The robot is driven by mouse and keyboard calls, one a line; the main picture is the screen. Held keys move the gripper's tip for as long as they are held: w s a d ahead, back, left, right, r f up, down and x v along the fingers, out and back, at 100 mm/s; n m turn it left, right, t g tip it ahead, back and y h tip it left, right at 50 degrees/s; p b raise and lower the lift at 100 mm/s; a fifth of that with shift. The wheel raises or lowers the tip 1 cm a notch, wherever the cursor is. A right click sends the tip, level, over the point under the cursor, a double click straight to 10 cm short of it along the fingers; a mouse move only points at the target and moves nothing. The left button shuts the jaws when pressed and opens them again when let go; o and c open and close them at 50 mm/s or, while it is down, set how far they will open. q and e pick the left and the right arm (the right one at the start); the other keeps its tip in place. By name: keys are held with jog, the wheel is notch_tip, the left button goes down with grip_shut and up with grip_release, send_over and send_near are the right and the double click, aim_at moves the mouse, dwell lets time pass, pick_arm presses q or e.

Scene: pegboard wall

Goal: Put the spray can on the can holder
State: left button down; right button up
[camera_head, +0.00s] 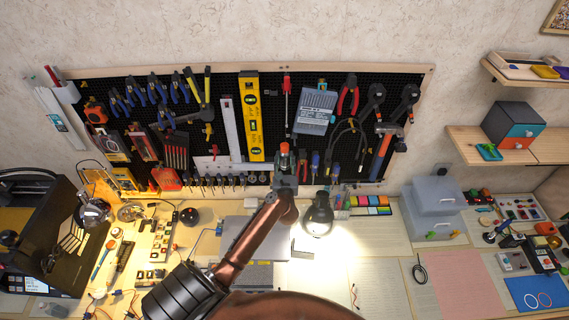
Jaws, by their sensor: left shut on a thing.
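My left arm reaches up from the bottom of the picture to the pegboard (222,100). Its gripper (285,176) is in front of the lower middle of the board. It is shut on the spray can (284,155), a small upright thing with green and reddish-orange parts that shows above the fingers. The lower part of the can is hidden by the gripper. I cannot make out the can holder for certain, and I cannot tell whether the can touches the board. My right gripper is not in view.
Pliers, a yellow level (250,115), a red screwdriver (287,90) and a grey case (317,108) hang close around the can. The bench below is cluttered; a pink mat (465,285) lies clear at right.

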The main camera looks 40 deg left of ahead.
aim_at(285, 168)
pick_arm(q)
notch_tip(285, 168, down, 3)
jog(key=shift+w+a+f, duration=0.1)
jog(key=shift+w+f, duration=0.05)
jog(key=shift+f, duration=0.2)
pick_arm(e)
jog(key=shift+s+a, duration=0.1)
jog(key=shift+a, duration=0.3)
pick_arm(q)
jog(key=shift+f, duration=0.2)
jog(key=c, duration=1.7)
grip_release()
jog(key=shift+r, duration=0.1)
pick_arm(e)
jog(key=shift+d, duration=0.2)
